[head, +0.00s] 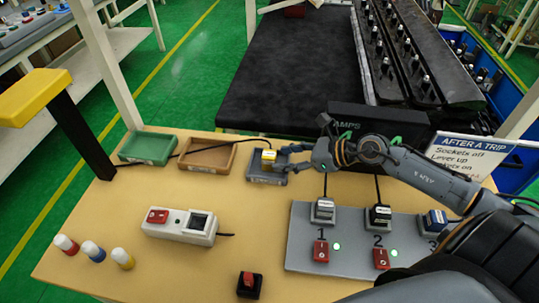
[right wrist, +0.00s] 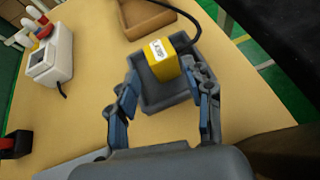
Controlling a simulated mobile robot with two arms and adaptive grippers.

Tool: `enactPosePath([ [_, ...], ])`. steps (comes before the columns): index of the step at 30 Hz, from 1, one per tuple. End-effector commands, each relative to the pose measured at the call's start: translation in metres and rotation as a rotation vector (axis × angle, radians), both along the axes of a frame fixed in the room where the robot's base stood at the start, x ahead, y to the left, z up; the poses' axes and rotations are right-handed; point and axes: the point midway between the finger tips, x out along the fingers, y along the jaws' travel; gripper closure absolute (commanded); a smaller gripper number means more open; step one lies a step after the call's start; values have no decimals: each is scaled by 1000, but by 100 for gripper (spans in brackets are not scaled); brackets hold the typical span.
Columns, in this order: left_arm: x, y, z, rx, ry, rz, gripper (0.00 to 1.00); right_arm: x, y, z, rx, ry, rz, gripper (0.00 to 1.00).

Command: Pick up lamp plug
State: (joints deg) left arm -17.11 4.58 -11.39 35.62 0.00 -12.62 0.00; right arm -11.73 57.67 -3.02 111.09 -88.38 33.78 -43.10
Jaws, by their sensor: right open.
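A yellow plug (head: 268,157) with a white label stands in the grey tray (head: 253,176) at the back middle of the table. I cannot read its label surely. It also shows in the right wrist view (right wrist: 164,64), with a black cable leading off its top. My right gripper (head: 287,160) is open and empty, reaching in from the right beside the plug. In the right wrist view its fingers (right wrist: 165,90) are spread to either side of the near part of the grey tray, with the plug ahead between them. My left gripper is not in view.
A green tray (head: 133,148) and a brown tray (head: 188,164) stand left of the grey one. A grey panel (head: 300,255) holds plugs in numbered sockets with red switches. A white switched box (head: 180,226), a red-and-black switch (head: 249,285) and three capped cylinders (head: 93,251) stand nearer.

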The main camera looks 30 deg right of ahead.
Motion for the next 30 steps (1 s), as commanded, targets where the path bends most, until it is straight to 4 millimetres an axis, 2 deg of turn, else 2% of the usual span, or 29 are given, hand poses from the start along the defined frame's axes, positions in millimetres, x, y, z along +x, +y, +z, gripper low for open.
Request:
enactPosePath([
  [8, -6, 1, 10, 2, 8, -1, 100, 15, 11, -6, 4, -1, 0, 49],
  [15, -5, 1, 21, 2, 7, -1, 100, 37, 29, -22, 2, -1, 0, 49],
  [24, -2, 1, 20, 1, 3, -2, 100, 40, 32, -27, -1, 0, 1, 49],
  [26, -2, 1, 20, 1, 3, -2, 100, 40, 32, -27, -1, 0, 1, 59],
  [30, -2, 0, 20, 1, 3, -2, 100, 40, 32, -27, -1, 0, 1, 88],
])
